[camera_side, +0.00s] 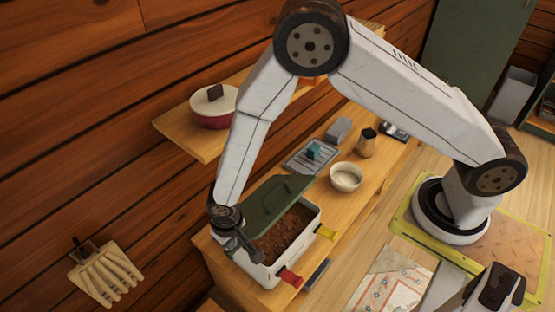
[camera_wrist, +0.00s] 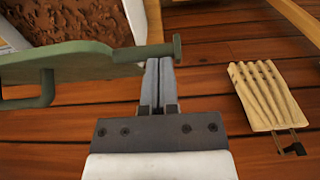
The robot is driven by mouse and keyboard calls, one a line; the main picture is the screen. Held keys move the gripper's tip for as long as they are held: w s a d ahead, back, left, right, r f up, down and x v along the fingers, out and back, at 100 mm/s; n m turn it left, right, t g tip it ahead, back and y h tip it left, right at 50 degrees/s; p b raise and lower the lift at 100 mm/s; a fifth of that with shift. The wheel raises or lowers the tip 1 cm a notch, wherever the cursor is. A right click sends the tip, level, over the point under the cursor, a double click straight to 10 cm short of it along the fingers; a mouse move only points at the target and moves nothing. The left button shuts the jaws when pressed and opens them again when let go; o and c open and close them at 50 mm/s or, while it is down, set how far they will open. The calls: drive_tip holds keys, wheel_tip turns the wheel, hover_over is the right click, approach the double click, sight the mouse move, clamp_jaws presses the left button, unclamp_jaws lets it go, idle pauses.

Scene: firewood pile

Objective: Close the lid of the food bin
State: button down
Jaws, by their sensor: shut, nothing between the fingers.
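The food bin (camera_side: 308,237) is a white box with brown granular contents, standing on the wooden counter. Its green lid (camera_side: 268,208) is raised and tilted open, with a handle on its face. In the wrist view the lid (camera_wrist: 70,62) is at the left, and its rod-like end crosses at the fingertips. My gripper (camera_side: 256,256) is at the bin's left end, beside the lid. In the wrist view my gripper (camera_wrist: 157,68) has its fingers together and empty. I cannot tell whether they touch the lid.
A bowl (camera_side: 346,177), a grey tray (camera_side: 311,157) and a brown jar (camera_side: 366,143) stand behind the bin along the counter. A red pot (camera_side: 213,106) sits on the wall shelf. A pale slatted piece (camera_side: 107,273) is on the wooden wall at lower left.

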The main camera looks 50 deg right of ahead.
drive_tip(key=s+f, duration=0.5)
drive_tip(key=f, duration=0.5)
drive_tip(key=shift+s, duration=0.3)
wheel_tip(320, 180, up, 8)
drive_tip(key=shift+s+f, duration=0.15)
drive_tip(key=shift+f, duration=0.05)
idle(0.5)
drive_tip(key=shift+r, duration=0.1)
